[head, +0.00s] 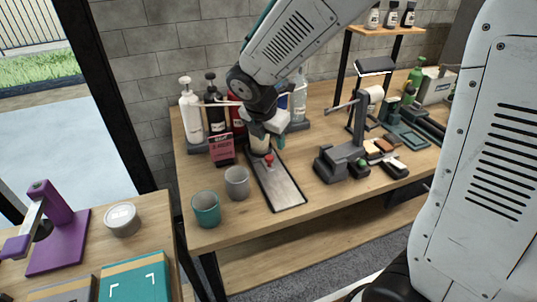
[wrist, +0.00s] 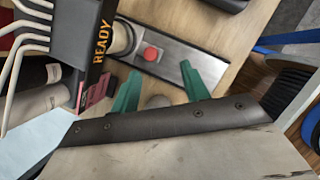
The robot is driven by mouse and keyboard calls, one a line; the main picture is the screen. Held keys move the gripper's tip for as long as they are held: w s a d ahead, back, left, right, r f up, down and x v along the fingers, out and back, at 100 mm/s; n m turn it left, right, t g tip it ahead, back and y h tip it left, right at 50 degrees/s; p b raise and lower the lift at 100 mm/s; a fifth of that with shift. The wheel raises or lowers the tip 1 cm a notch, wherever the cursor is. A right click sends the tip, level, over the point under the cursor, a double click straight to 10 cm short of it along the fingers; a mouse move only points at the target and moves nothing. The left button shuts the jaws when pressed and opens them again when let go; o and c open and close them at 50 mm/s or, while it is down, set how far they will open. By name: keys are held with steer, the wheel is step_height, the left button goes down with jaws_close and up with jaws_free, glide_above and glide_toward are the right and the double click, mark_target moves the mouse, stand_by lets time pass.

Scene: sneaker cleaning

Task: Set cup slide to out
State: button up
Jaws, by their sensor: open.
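The cup slide is a long dark-framed track with a bare metal bed (head: 282,190) on the wooden table. A red knob (head: 269,159) and a pale round cup or holder (head: 259,146) sit at its far end, partly behind my gripper (head: 270,138). In the wrist view the red knob (wrist: 151,54) stands beside the pale holder (wrist: 121,38), with the metal bed (wrist: 172,67) running right. My gripper's green fingers (wrist: 160,72) are spread apart and empty, near the knob; contact cannot be told.
A grey cup (head: 237,183) and a teal cup (head: 206,208) stand left of the track. A pink sign (head: 222,148) and several bottles (head: 190,112) are behind. A dark stand with brushes (head: 345,160) is to the right. The table front beyond the track is clear.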

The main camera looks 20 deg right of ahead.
mark_target(269, 157)
steer(key=w+f, duration=0.1)
steer(key=f, duration=0.2)
steer(key=w+f+n, duration=0.1)
steer(key=f, duration=0.2)
steer(key=w+d+f+n, duration=0.1)
steer(key=f, duration=0.2)
steer(key=shift+w, duration=0.35)
jaws_close()
